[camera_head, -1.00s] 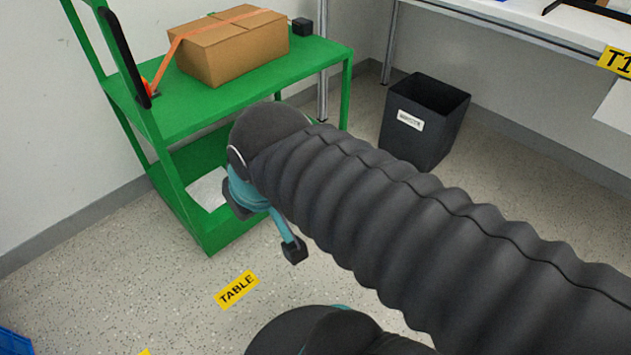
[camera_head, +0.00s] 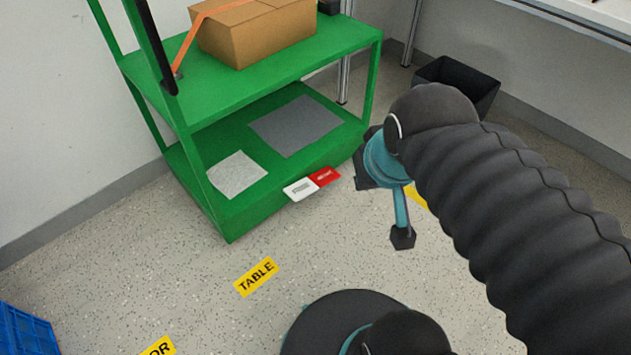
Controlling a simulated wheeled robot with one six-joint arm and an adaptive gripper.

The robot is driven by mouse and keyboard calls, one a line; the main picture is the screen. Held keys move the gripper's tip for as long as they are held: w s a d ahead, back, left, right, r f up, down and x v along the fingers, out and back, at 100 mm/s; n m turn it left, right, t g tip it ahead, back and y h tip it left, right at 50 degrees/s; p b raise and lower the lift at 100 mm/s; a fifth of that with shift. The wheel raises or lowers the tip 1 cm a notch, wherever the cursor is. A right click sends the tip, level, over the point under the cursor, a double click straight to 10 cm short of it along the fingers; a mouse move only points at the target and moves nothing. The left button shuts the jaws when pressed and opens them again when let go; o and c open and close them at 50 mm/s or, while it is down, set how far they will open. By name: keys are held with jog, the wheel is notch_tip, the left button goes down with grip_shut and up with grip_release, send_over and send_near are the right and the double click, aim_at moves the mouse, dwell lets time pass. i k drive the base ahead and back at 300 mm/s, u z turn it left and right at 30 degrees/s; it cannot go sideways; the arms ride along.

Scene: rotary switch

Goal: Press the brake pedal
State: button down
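A small red plate (camera_head: 324,177) with white lettering sits at the lower front edge of the green cart (camera_head: 345,133); it looks like the brake pedal. A white plate (camera_head: 300,189) with small print is directly to its left. My gripper (camera_head: 402,238) is in the air to the right of the plates and apart from them. Only one teal finger with a dark tip shows clearly, so its opening cannot be judged. Nothing is seen held in it.
A cardboard box (camera_head: 260,35) with an orange strap is on the cart's upper shelf. The lower shelf holds light and dark grey sheets. A black bin (camera_head: 458,80) stands behind my arm. A blue crate (camera_head: 28,332) is at the lower left. Floor before the cart is clear.

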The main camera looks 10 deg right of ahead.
aim_at(306, 187)
jog(key=u, duration=1)
jog(key=i, duration=0.4)
jog(key=z, duration=1.2)
